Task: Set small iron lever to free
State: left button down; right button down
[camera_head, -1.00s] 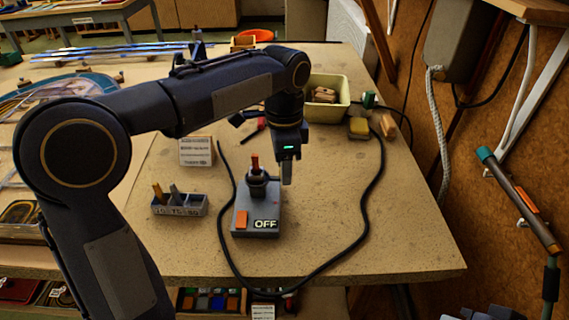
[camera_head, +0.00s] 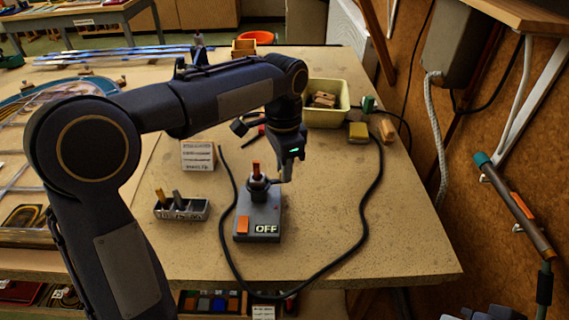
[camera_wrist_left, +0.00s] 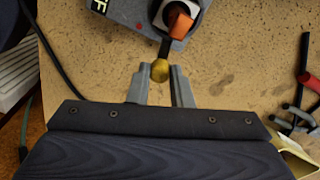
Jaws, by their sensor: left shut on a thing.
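A grey box with an OFF label (camera_head: 258,226) and an orange rocker switch stands on the workbench. A dark holder on it carries an upright red-orange-tipped part (camera_head: 256,168). The small iron lever shows in the left wrist view as a round brass knob (camera_wrist_left: 160,70) beside this holder. My left gripper (camera_head: 284,178) is at the back right of the box, pointing down. In the left wrist view its two fingertips (camera_wrist_left: 160,80) are on either side of the knob, shut on it. My right gripper is not clearly seen.
A black cable (camera_head: 372,190) loops around the box on the bench. A small grey rack (camera_head: 182,210) and a printed card (camera_head: 197,155) stand to the left. A cream bin (camera_head: 343,113) and blocks are behind.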

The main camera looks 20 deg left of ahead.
pick_arm(q)
jog(key=w+a+n+p, duration=0.3)
jog(key=a+n+p, duration=0.2)
jog(key=n, duration=0.7)
jog(key=shift+w+a+n+p, duration=0.15)
jog(key=shift+n+p, duration=0.15)
jog(key=shift+p, duration=0.05)
jog(key=shift+t, duration=0.3)
jog(key=c, duration=1.3)
grip_release()
jog(key=shift+r, duration=0.1)
notch_tip(320, 180, up, 8)
jog(key=shift+a, duration=0.2)
